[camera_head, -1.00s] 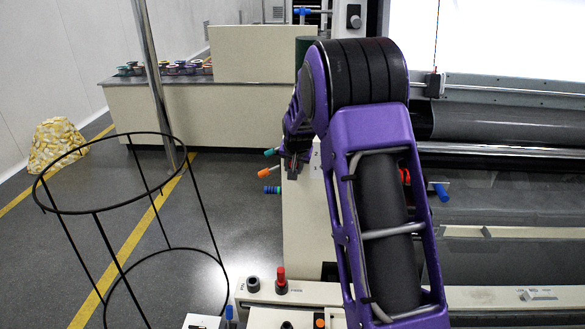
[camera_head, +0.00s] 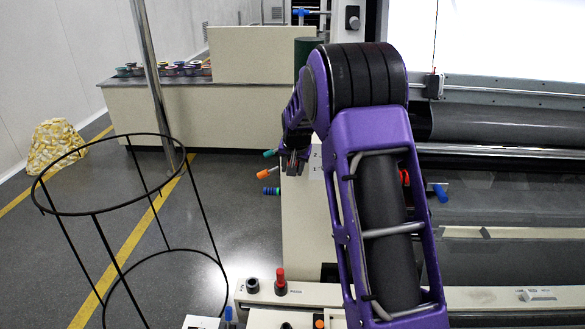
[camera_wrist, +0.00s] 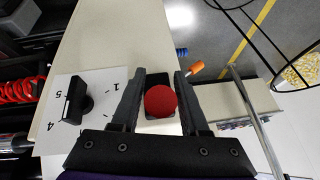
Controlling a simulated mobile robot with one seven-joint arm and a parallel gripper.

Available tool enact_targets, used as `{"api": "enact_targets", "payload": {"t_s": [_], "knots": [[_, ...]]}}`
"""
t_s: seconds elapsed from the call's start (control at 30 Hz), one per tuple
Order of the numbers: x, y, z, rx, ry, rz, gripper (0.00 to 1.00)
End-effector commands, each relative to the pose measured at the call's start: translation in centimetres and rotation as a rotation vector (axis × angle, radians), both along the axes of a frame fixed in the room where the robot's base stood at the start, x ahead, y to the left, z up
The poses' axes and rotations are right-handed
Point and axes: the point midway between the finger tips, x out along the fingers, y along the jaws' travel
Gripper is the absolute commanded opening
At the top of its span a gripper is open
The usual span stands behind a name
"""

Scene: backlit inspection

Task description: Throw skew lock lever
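A round red knob (camera_wrist: 160,101) shows in the wrist view, in front of a dark rectangular plate on the cream side of the machine. It looks like the end of a lever; its shaft is hidden. My gripper (camera_wrist: 159,75) is open, with one black finger on each side of the red knob. I cannot tell whether either finger touches it. In the head view my gripper (camera_head: 293,165) is small and dark beside the machine's left end, and the red knob cannot be made out there.
A black selector knob (camera_wrist: 77,100) sits on a white numbered plate left of the fingers. Orange (camera_head: 268,174), teal (camera_head: 270,153) and blue (camera_head: 271,191) handles stick out close to my gripper. A black wire hoop stand (camera_head: 120,180) stands on the floor at left.

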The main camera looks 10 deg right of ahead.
Motion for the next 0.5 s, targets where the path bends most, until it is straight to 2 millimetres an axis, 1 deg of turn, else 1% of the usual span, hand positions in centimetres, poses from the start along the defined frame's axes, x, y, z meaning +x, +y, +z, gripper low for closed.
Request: {"api": "enact_targets", "payload": {"t_s": [0.13,0.23,0.37,0.5], "knots": [[-0.2,0.0,0.5,-0.001,-0.002,0.0,0.45],[-0.7,0.1,1.5,0.0,-0.003,0.0,0.45],[-2.0,0.2,3.9,0.0,-0.005,0.0,0.45],[-3.7,0.5,6.9,0.0,-0.006,0.001,0.45]]}}
